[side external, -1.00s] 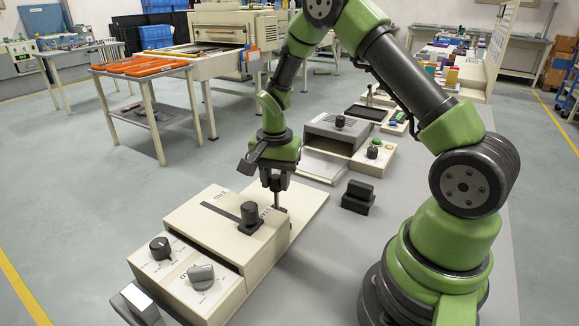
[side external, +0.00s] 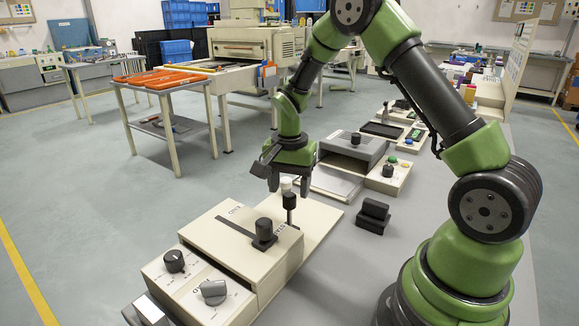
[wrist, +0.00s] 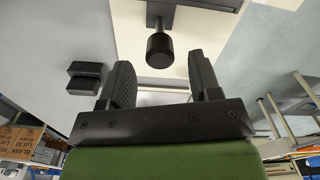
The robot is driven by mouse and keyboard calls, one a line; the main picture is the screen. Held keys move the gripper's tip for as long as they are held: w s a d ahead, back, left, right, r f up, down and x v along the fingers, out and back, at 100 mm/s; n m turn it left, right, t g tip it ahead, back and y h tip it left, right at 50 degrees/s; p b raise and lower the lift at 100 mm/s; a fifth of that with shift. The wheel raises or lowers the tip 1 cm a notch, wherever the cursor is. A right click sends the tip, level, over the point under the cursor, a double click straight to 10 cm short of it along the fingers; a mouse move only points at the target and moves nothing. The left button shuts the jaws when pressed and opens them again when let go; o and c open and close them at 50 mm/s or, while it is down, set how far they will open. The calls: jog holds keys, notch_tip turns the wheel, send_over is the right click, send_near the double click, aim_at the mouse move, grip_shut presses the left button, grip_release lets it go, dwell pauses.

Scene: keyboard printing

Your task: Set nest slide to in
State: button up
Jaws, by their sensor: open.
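A cream machine (side external: 222,243) stands at the front of the bench. Its top has a dark slot with a black knob (side external: 264,230) at the slot's right end. Printed labels beside the slot are too small to read surely. I cannot tell which part is the nest slide.
Two dials (side external: 174,261) sit on the machine's front panel. A black block (side external: 373,214) lies on the bench to the right, and also shows in the wrist view (wrist: 85,77). A grey-topped unit (side external: 352,147) stands behind. Bare bench lies right of the machine.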

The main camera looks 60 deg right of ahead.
notch_tip(320, 180, up, 7)
jog(key=shift+r, duration=0.1)
jog(key=shift+d, duration=0.3)
jog(key=c, duration=0.5)
jog(key=d+m+y, duration=0.1)
jog(key=d, duration=0.1)
jog(key=s+d+f+m+y, duration=0.1)
jog(key=d+y, duration=0.1)
jog(key=d, duration=0.1)
jog(key=s+d+f+m+y, duration=0.1)
jog(key=d, duration=0.1)
jog(key=shift+d+f+m+g+y, duration=0.1)
jog(key=shift+d+m+g+y, duration=0.05)
jog(key=shift+m+g+y, duration=0.2)
grip_shut()
jog(key=s+d+m+t+y, duration=0.2)
jog(key=d+m+t+y, duration=0.15)
jog(key=d, duration=0.35)
jog(key=w+a+f, duration=0.3)
jog(key=a+f, duration=0.3)
jog(key=a, duration=0.5)
jog(key=shift+f+y, duration=0.2)
jog(key=shift+y, duration=0.2)
